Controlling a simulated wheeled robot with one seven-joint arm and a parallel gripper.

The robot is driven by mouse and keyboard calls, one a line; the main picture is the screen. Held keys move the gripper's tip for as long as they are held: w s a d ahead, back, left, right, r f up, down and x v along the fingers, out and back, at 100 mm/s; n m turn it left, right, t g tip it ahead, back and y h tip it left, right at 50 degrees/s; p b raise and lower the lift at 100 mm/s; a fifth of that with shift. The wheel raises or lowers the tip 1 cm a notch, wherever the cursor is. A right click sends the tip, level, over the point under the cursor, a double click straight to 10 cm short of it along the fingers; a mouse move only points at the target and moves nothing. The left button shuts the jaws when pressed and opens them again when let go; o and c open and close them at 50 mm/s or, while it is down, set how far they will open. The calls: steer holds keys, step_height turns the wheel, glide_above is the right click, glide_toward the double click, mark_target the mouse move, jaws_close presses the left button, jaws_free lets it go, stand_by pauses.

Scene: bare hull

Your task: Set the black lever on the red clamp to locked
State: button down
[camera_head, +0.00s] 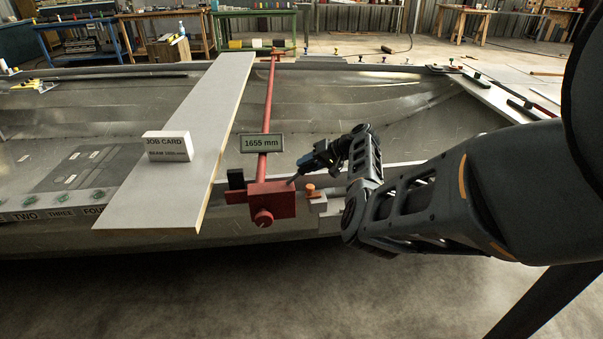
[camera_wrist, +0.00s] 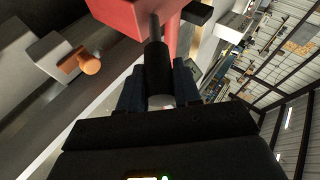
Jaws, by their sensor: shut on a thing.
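The red clamp (camera_head: 272,205) has a long red bar (camera_head: 269,100) running away across the hull. Its red head sits at the near hull edge, with a round red knob in front. The black lever (camera_wrist: 158,70) rises from the clamp's red body (camera_wrist: 128,12) in the wrist view, a thin stem ending in a thick black grip. My gripper (camera_wrist: 158,88) is shut around that grip, one finger on each side. In the head view my gripper (camera_head: 312,165) comes in from the right, just above the clamp head. The lever is mostly hidden there.
A small sign reading 1655 mm (camera_head: 262,143) stands by the bar. A pale board (camera_head: 185,150) carries a white job card block (camera_head: 168,146) at left. An orange knob (camera_wrist: 88,64) on a grey block is close beside the clamp, also seen in the head view (camera_head: 310,190).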

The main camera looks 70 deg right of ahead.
steer(key=f+t+b, duration=0.1)
steer(key=b, duration=0.1)
steer(key=s+f+t+b, duration=0.1)
steer(key=b, duration=0.1)
steer(key=d+f+m+t+y+b, duration=0.1)
steer(key=t+b, duration=0.1)
steer(key=b, duration=0.1)
steer(key=shift+s+f, duration=0.25)
steer(key=shift+s, duration=0.15)
steer(key=c, duration=0.8)
jaws_free()
steer(key=shift+c, duration=0.2)
steer(key=v, duration=0.7)
steer(key=shift+s, duration=0.4)
steer(key=shift+d, duration=0.1)
